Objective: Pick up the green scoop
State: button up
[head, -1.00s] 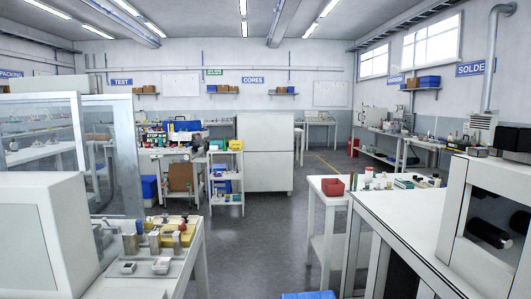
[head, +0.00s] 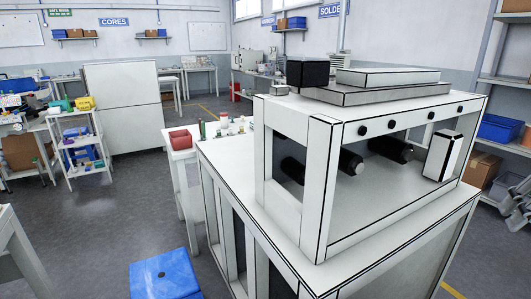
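I cannot make out a green scoop for certain. A small green item (head: 60,104) lies on top of the white shelf cart at the left, too small to identify. A green upright item (head: 202,130) stands on the far end of the bench beyond the machine, and it looks more like a bottle than a scoop. I cannot see my gripper in the head view.
A large white framed machine (head: 319,180) on a white cabinet fills the centre right. A blue stool (head: 163,275) stands in front. A red bin (head: 180,139) sits on a small white table. Grey floor (head: 100,215) is open at left.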

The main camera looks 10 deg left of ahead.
aim_at(70, 110)
jog(key=i+l+z, duration=0.3)
jog(key=l+z, duration=0.2)
jog(key=i+l+z, duration=0.7)
jog(key=i+z, duration=0.25)
jog(key=i+l, duration=0.15)
jog(key=i, duration=0.7)
jog(key=i+l+z, duration=0.1)
jog(key=i, duration=0.75)
jog(key=i+u, duration=0.75)
jog(key=i+l+u, duration=0.35)
jog(key=i, duration=0.15)
jog(key=i+j+u, duration=0.2)
jog(key=i+u, duration=0.45)
jog(key=u, duration=0.2)
jog(key=i+u, duration=0.75)
jog(key=i, duration=1.05)
jog(key=i+l+u, duration=0.15)
jog(key=i, duration=2.15)
jog(key=i+u, duration=0.1)
jog(key=i, duration=0.95)
jog(key=i+l, duration=0.1)
jog(key=i, duration=1)
jog(key=i+u, duration=0.4)
jog(key=i, duration=0.55)
jog(key=l, duration=0.1)
